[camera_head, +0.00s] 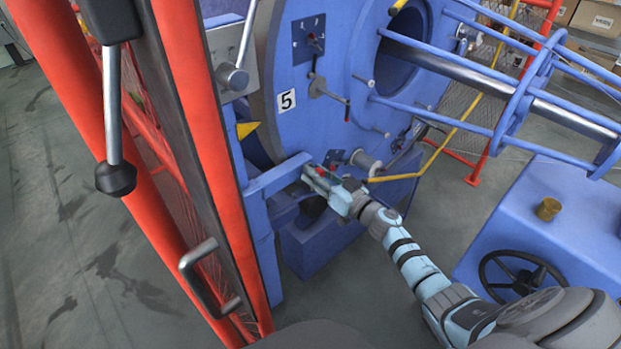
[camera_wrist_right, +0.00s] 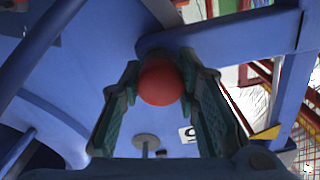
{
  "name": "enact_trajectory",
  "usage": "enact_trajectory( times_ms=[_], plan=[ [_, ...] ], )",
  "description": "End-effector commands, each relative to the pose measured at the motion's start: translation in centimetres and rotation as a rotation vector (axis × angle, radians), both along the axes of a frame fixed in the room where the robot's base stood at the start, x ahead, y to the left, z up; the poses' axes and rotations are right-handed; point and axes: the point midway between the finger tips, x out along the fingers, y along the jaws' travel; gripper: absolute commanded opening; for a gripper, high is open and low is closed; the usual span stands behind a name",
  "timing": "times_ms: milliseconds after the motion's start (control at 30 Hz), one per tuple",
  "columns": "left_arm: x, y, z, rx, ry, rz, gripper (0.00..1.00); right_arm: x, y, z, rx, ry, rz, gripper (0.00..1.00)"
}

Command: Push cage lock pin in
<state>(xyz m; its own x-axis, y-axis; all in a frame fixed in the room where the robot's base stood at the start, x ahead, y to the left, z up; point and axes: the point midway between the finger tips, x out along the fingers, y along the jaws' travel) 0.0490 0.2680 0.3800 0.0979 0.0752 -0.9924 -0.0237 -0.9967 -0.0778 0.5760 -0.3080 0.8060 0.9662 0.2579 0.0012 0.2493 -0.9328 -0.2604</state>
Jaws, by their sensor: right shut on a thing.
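The cage lock pin shows as a round red knob (camera_wrist_right: 160,81) between the two dark fingers of my right gripper (camera_wrist_right: 163,88) in the right wrist view. The fingers are shut on it from both sides. In the head view my right gripper (camera_head: 322,180) is at the end of the blue frame beam (camera_head: 278,176), low on the machine, with a bit of the red knob (camera_head: 319,171) showing. The pin's shaft is hidden behind the knob, so I cannot tell how deep it sits. My left gripper is not in view.
Red guard posts (camera_head: 205,130) and a lever with a black ball (camera_head: 115,178) are at left. A blue box with a black handwheel (camera_head: 522,275) is at right. Grey floor is open at far left.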

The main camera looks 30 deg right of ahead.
Motion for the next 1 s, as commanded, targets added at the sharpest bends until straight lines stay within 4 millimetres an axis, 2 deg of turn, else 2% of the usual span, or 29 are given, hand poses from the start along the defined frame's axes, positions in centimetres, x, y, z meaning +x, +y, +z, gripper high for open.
enact_trajectory(
  times_ms=[233,267,400,667,767,867,1000],
  plan=[
    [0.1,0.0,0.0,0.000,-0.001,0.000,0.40,0.0,-0.3,0.1,0.000,-0.003,-0.008,0.00],
    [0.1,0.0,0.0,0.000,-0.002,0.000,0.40,0.0,-0.3,0.1,0.000,-0.003,-0.008,0.31],
    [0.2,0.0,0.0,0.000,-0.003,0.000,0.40,0.0,-0.3,0.1,0.000,-0.002,-0.008,0.51],
    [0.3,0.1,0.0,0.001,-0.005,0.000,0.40,0.0,-0.2,0.0,0.000,-0.001,-0.007,0.51],
    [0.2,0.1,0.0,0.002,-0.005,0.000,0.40,-0.7,-0.4,0.0,-0.001,-0.002,-0.007,0.51],
    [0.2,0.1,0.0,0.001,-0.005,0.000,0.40,-2.5,-0.9,-0.1,-0.003,0.001,-0.006,0.51],
    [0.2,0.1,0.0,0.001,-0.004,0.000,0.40,-6.4,-1.8,-0.1,-0.003,0.003,-0.003,0.51]
  ],
)
